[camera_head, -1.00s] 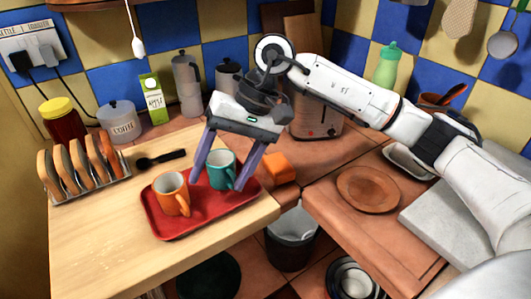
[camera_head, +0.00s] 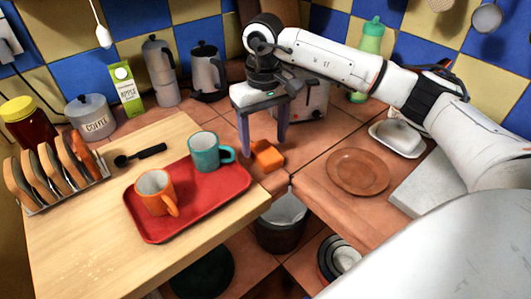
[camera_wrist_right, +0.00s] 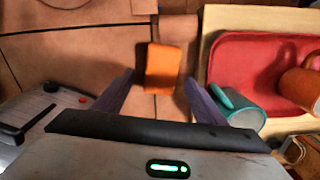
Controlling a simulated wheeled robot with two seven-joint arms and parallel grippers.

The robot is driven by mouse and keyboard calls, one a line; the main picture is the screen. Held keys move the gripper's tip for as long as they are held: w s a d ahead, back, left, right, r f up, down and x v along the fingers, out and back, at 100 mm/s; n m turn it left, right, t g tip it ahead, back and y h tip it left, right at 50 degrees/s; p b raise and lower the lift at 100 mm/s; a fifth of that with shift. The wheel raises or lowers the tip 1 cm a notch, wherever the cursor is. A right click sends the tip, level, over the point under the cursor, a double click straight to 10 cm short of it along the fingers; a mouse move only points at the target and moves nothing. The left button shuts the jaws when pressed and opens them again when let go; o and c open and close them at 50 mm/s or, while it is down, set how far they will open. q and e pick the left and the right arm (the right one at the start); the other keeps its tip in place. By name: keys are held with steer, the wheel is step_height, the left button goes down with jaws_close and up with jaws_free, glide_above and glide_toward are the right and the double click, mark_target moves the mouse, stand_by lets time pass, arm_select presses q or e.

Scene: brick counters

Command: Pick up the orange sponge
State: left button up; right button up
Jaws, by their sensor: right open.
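The orange sponge (camera_head: 267,155) is a small block on the tiled counter, just right of the red tray's far corner. My right gripper (camera_head: 264,148) is open above and around the sponge's far side, with its purple fingers pointing down. In the right wrist view the sponge (camera_wrist_right: 164,68) lies ahead of and between the two open fingertips (camera_wrist_right: 160,85). I cannot tell whether either finger touches it. My left gripper is not in view.
A red tray (camera_head: 190,222) with a teal mug (camera_head: 204,152) and an orange mug (camera_head: 155,190) stands close left of the sponge. A toaster (camera_head: 312,98) is behind. A brown plate (camera_head: 357,171) lies to the right. A bin (camera_head: 281,225) stands below the counter edge.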

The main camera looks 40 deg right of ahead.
mark_target(264, 148)
step_height(264, 148, down, 2)
steer(key=shift+c, duration=0.2)
steer(key=c, duration=1.1)
steer(key=shift+r, duration=0.1)
step_height(264, 148, up, 10)
steer(key=shift+f+b, duration=0.1)
steer(key=shift+b, duration=0.2)
